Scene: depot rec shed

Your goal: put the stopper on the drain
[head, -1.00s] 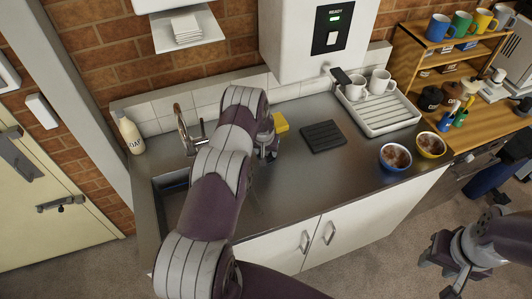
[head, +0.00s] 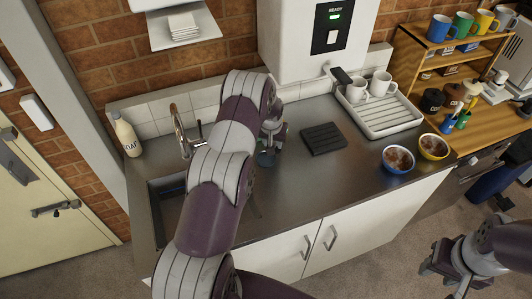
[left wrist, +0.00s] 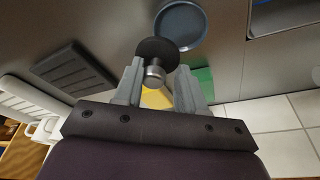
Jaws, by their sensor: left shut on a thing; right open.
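My left gripper (head: 268,142) is above the counter, right of the sink (head: 168,206). In the left wrist view, its fingers (left wrist: 158,80) are shut on the metal knob of the stopper (left wrist: 155,50), a black round disc. A blue-grey round dish (left wrist: 182,24) lies just beyond the stopper; its edge also shows under the gripper in the head view (head: 266,159). The drain is not visible; my left arm hides much of the sink. My right gripper (head: 438,268) is open and empty, low at the right, off the counter.
A tap (head: 181,137) stands behind the sink and a soap bottle (head: 127,138) is at the left. A black ridged mat (head: 323,138), two bowls (head: 397,159) and a drying rack (head: 385,117) are to the right.

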